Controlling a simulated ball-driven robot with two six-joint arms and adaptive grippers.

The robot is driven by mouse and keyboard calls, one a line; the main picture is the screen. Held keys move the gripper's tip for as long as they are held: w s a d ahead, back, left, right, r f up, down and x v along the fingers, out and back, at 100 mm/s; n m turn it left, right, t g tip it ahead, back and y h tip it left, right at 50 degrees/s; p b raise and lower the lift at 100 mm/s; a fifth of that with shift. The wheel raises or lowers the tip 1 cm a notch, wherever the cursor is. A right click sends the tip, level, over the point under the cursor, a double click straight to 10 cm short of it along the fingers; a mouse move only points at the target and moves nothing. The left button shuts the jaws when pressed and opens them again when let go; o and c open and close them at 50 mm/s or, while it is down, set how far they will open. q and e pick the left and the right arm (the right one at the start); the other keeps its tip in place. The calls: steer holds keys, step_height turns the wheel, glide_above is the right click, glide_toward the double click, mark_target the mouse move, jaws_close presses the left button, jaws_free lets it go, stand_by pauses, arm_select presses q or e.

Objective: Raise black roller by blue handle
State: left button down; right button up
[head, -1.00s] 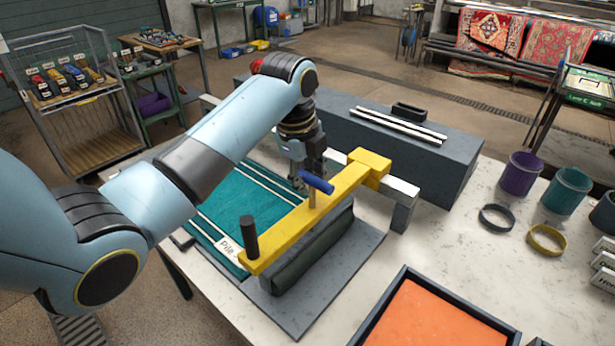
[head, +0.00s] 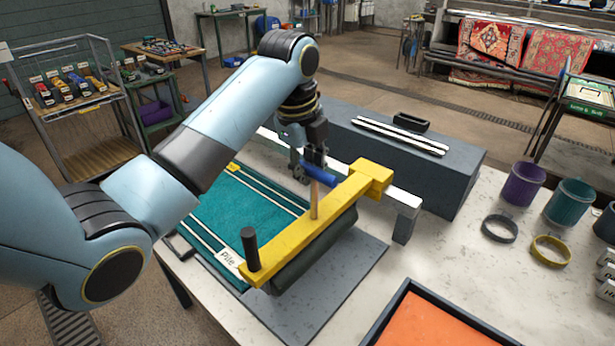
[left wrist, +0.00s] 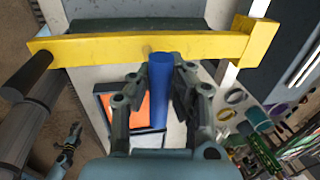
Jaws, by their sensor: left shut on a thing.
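The blue handle (head: 321,175) is a short bar on top of a tan post that rises from the yellow beam (head: 290,232). My left gripper (head: 312,162) is shut on it from behind. In the left wrist view the blue handle (left wrist: 158,88) lies lengthwise between the two fingers of my left gripper (left wrist: 158,72). The black roller (head: 316,247) hangs close under the yellow beam, above the grey plate (head: 345,270). The beam hides the roller's top, and I cannot clearly see a gap beneath it.
A teal mat (head: 235,215) labelled "Pile" lies left of the beam. A dark post (head: 249,249) stands on the beam's near end. An orange tray (head: 440,330) is at the front. A grey block (head: 445,185) stands behind. Purple (head: 522,185) and teal (head: 570,203) cups stand right.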

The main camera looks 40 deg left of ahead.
arm_select(q)
steer(key=c, duration=1.3)
jaws_free()
steer(key=shift+w+d+r, duration=0.15)
steer(key=shift+d+r, duration=0.1)
steer(key=shift+r, duration=0.1)
steer(key=shift+o, duration=0.7)
steer(key=shift+d, duration=0.1)
steer(key=shift+f, duration=0.1)
arm_select(e)
steer(key=shift+s+d, duration=0.15)
steer(key=shift+d, duration=0.1)
steer(key=shift+d, duration=0.1)
arm_select(q)
step_height(320, 180, up, 7)
steer(key=s, duration=0.1)
steer(key=shift+s+r, duration=0.2)
steer(key=shift+s, duration=0.1)
arm_select(e)
steer(key=shift+a, duration=0.2)
